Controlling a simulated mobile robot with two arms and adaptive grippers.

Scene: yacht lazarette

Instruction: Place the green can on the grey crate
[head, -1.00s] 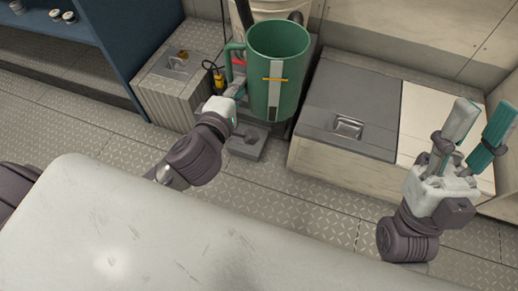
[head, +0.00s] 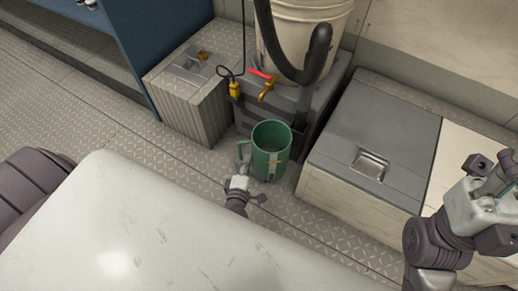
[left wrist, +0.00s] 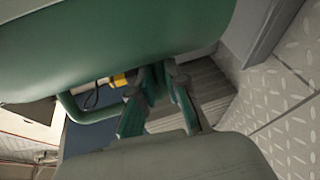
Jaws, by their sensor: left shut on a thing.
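The green can (head: 271,150), an open-topped can with a side handle, is upright, low in front of the boxes in the head view. My left gripper (head: 243,170) is shut on its handle from the left. I cannot tell whether its base touches the floor. In the left wrist view the can (left wrist: 110,45) fills the top, with the gripper's fingers (left wrist: 158,85) at the handle. A grey ribbed crate (head: 205,110) with a latch on top stands left of the can. My right gripper (head: 500,180) is at the right edge, partly cut off, its fingertips unclear.
A dark grey box (head: 315,110) under a white bucket (head: 310,25) stands behind the can, with a hose and a yellow plug nearby. A grey-lidded box (head: 350,140) is to the right. A blue shelf (head: 165,40) is at upper left.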

